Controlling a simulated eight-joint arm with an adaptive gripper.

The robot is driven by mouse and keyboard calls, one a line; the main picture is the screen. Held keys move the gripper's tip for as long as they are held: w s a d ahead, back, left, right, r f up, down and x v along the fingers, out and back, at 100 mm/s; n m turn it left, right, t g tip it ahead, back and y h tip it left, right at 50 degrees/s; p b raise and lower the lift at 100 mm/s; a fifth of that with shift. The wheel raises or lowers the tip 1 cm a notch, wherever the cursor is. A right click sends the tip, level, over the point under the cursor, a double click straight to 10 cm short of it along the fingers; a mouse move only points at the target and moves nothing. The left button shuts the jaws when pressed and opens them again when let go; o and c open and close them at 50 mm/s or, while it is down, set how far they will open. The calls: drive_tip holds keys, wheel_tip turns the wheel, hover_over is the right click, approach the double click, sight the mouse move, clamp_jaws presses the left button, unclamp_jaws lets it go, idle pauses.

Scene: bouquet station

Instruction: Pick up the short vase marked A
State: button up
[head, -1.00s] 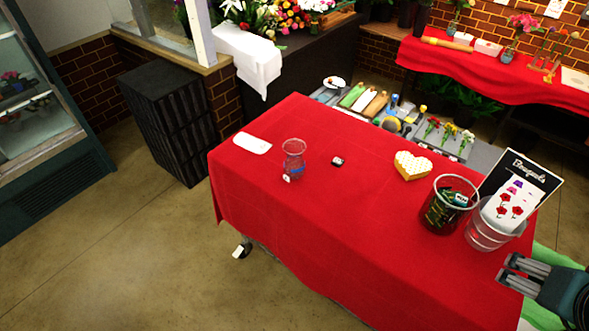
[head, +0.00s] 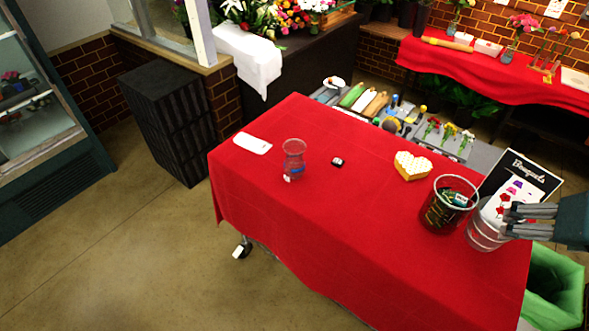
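A short clear glass vase (head: 294,160) stands upright near the left part of the red-covered table (head: 330,215). It has a blue band and a small white tag low on its front; the letter is too small to read.
A white card (head: 252,143) lies left of the vase, and a small black item (head: 337,161) right of it. A green-lined bin (head: 553,285) is below my gripper. The table's front is clear.

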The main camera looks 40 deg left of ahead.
drive_tip(key=w+a+r+n+g, duration=0.1)
drive_tip(key=w+a+r+n, duration=0.3)
drive_tip(key=w+a, duration=0.5)
drive_tip(key=n+g+p, duration=0.1)
drive_tip(key=n+g, duration=0.4)
drive_tip(key=n, duration=1)
hover_over(295, 150)
drive_tip(key=s+d, duration=0.1)
drive_tip(key=s, duration=0.1)
wheel_tip(295, 150, down, 8)
drive_tip(key=shift+h, duration=0.3)
drive_tip(key=f, duration=2.3)
drive_tip(key=shift+d, duration=0.3)
drive_tip(key=shift+f, duration=0.25)
drive_tip(key=shift+f, duration=0.1)
drive_tip(key=shift+f, duration=1.2)
